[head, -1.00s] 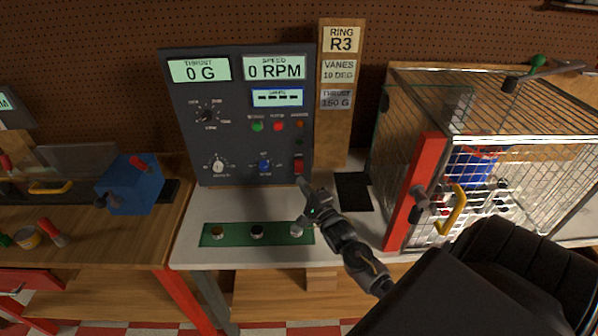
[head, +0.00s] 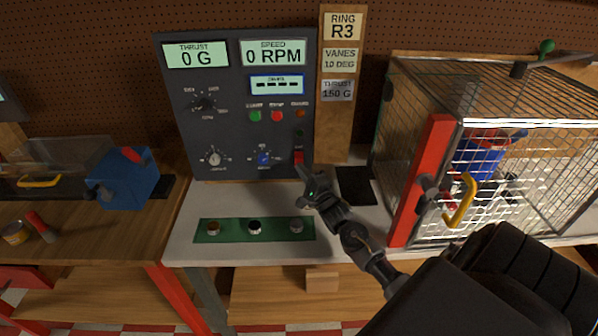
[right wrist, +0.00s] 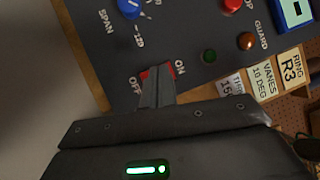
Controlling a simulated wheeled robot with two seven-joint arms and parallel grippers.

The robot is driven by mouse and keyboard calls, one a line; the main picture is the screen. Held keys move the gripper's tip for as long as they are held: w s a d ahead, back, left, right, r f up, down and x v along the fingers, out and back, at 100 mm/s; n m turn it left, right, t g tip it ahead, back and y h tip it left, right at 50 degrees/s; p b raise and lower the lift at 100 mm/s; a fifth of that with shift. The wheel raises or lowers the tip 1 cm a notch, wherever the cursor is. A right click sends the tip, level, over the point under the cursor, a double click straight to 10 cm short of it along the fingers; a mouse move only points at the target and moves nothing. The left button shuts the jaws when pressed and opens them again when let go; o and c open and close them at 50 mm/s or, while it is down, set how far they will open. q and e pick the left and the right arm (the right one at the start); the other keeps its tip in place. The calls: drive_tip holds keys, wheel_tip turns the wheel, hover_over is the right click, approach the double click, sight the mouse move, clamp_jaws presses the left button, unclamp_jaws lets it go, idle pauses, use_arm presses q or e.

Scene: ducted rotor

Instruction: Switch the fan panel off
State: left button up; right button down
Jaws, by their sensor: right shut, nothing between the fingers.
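The fan panel (head: 250,100) is a dark upright board at the back of the white bench. Its displays read 0 G, 0 RPM and dashes. Its red power switch (head: 298,157) is at the lower right corner. In the right wrist view the switch (right wrist: 146,73) sits between the OFF and ON labels, mostly hidden behind my fingers. My right gripper (head: 303,170) is shut and empty, its tips at or just in front of the switch; it also shows in the right wrist view (right wrist: 158,84). I cannot tell whether they touch, or which way the switch is tipped. My left gripper is not in view.
A wire guard cage (head: 500,120) with a red post (head: 420,180) and yellow handle stands at the right. A green strip (head: 275,238) with several knobs lies on the bench front. A black pad (head: 356,186) lies right of the gripper. A blue box (head: 128,185) stands at the left.

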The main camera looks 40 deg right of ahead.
sight(296, 161)
drive_tip(key=shift+w+d+f+b, duration=0.3)
drive_tip(key=shift+w+d, duration=0.2)
drive_tip(key=shift+w, duration=0.15)
drive_tip(key=shift+w, duration=0.1)
idle(1.7)
drive_tip(key=shift+w+d+f, duration=0.2)
drive_tip(key=shift+d, duration=0.05)
drive_tip(key=shift+w+d+f+b, duration=0.2)
drive_tip(key=shift+w+b, duration=0.1)
drive_tip(key=shift+b, duration=0.2)
idle(0.5)
drive_tip(key=shift+r, duration=0.1)
drive_tip(key=shift+s+a+r+p, duration=0.35)
drive_tip(key=shift+s+a+p, duration=0.15)
drive_tip(key=shift+s+p, duration=0.35)
drive_tip(key=shift+w, duration=0.2)
